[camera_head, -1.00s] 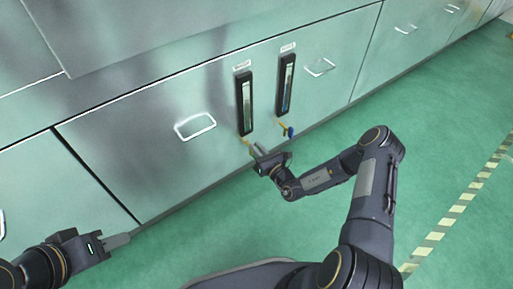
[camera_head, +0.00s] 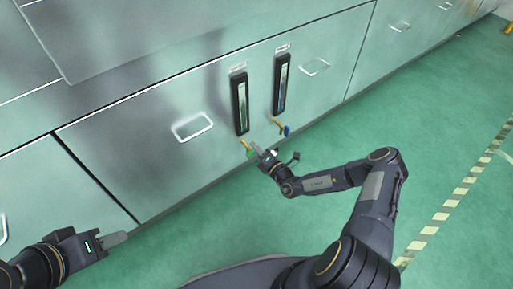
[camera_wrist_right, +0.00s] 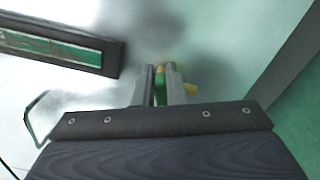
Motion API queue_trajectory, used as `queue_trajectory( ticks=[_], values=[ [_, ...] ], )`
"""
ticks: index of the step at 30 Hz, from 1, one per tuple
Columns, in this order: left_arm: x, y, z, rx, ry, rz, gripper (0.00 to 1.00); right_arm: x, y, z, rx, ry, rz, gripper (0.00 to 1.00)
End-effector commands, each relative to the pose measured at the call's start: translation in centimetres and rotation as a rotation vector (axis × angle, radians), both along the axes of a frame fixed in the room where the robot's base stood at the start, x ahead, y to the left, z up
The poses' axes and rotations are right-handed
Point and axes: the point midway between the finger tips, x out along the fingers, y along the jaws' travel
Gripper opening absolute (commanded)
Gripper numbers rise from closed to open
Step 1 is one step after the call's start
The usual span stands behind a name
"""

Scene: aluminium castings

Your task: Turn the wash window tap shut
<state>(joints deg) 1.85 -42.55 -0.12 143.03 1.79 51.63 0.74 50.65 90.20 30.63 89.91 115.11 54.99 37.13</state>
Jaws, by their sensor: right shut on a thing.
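Two dark upright sight windows are set in the metal cabinet front: a left window (camera_head: 240,103) and a right window (camera_head: 281,84). Their labels are too small to read, so I cannot tell which is the wash window. Under the left one is a brass tap with a green handle (camera_head: 249,153). Under the right one is a tap with a blue handle (camera_head: 286,130). My right gripper (camera_head: 257,149) is shut on the green handle, which shows between its fingers (camera_wrist_right: 160,86) in the right wrist view. My left gripper (camera_head: 115,239) is empty at lower left; its finger gap is not visible.
The cabinet front has pull handles, one (camera_head: 192,127) left of the windows and one (camera_head: 315,67) right of them. The blue-handled tap is close to my right gripper. The green floor (camera_head: 400,120) is open to the right, with a striped line across it.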

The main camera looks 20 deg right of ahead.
Motion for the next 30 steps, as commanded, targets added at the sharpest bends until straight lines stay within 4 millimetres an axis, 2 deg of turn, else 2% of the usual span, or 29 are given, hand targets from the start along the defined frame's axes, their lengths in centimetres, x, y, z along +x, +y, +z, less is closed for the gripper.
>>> queue_trajectory(
  ticks=[6,15,30],
  values=[
    [0.0,0.0,-0.2,0.0,0.0,0.0,0.36,-0.06,-0.11,-0.54,0.165,0.062,-0.001,0.0],
    [0.01,0.0,-0.4,0.0,0.0,0.0,0.36,-0.04,-0.12,-0.85,0.311,0.116,0.0,0.0],
    [0.0,0.0,-0.45,0.0,0.0,0.0,0.36,-0.06,-0.12,-0.96,0.364,0.136,0.001,0.0]
  ],
)
